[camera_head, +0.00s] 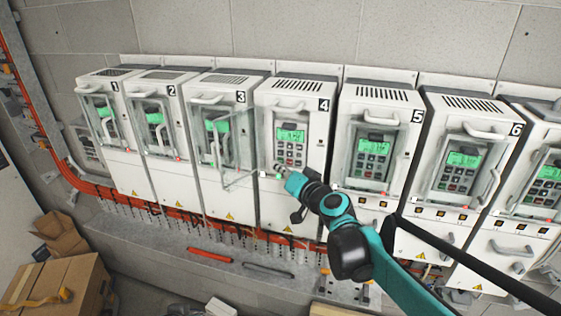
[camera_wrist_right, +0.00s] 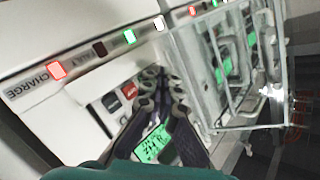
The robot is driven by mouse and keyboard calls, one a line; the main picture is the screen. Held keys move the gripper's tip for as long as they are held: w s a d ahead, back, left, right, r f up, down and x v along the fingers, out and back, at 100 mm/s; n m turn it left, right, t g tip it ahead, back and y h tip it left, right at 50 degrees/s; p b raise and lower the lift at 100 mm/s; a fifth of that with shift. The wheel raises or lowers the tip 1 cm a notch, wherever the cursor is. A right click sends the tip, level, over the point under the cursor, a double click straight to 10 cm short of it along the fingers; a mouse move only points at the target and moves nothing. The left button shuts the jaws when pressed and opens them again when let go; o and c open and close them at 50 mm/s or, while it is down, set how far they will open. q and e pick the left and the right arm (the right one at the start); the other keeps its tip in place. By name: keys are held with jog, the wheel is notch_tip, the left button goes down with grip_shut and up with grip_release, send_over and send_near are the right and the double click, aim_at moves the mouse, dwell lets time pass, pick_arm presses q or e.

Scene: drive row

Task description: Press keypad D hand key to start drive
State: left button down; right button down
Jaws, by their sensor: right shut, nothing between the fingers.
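The keypad (camera_head: 290,144) on drive 4 (camera_head: 286,207) has a lit green display (camera_head: 291,133) with keys below it. Its clear cover (camera_head: 238,150) is swung open to the left. My right gripper (camera_head: 281,169) is shut and empty, at the keypad's lower edge. In the right wrist view, the gripper (camera_wrist_right: 163,78) reaches over the keypad, close to its lower keys. A red key (camera_wrist_right: 130,91) shows just left of the fingertips, and the fingers partly hide other keys. I cannot tell whether the tips touch a key. My left gripper is out of view.
The open cover (camera_wrist_right: 235,85) stands close to the right of my fingers in the right wrist view. A lit red CHARGE lamp (camera_wrist_right: 57,70) is beside the keypad. Drive 5 (camera_head: 376,150), with its cover closed, is to the right. Cardboard boxes (camera_head: 58,285) are at lower left.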

jog(key=shift+s, duration=0.25)
jog(key=shift+a, duration=0.1)
jog(key=shift+s+a+p, duration=0.15)
jog(key=shift+s+a, duration=0.1)
jog(key=shift+s, duration=0.55)
jog(key=shift+s+a+p, duration=0.1)
jog(key=shift+s+a, duration=0.15)
jog(key=shift+s, duration=0.5)
jog(key=shift+s+a+p, duration=0.15)
jog(key=shift+s+a, duration=0.1)
jog(key=shift+s, duration=0.55)
jog(key=s+d+f+g+h+b, duration=0.2)
jog(key=s+d+f+b, duration=0.4)
jog(key=f+b, duration=0.5)
jog(key=s+d+f+n+g+h+b, duration=0.1)
jog(key=s+d+f+g+h+b, duration=0.2)
jog(key=f, duration=2.1)
jog(key=s+d+f+n+g+h+b, duration=0.1)
jog(key=s+d+f+b, duration=0.7)
jog(key=s+f+b, duration=0.9)
jog(key=g+h+b, duration=0.1)
jog(key=b, duration=0.2)
jog(key=shift+d+f+g, duration=0.3)
jog(key=shift+d+f, duration=0.05)
jog(key=shift+d, duration=0.05)
